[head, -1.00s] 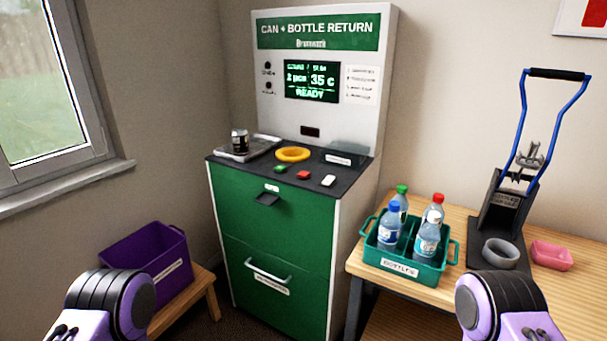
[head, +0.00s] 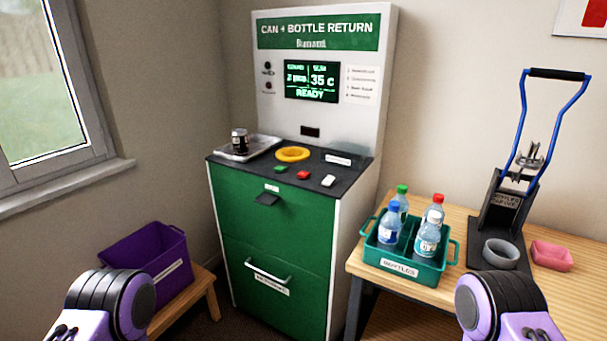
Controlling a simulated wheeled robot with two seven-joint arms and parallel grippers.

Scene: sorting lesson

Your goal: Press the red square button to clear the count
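The red square button (head: 303,175) is on the dark counter of the green and white can and bottle return machine (head: 272,240). A green button (head: 280,169) lies to its left and a white button (head: 328,181) to its right. The machine's screen (head: 311,81) shows a count that looks like 2 pcs, 35 c and READY. Purple parts of my two arms show at the bottom left and bottom right. Both grippers are out of view, and nothing of mine is near the button.
A can (head: 240,141) stands on a metal plate beside the yellow ring (head: 293,154) on the counter. A purple bin (head: 150,265) is left.

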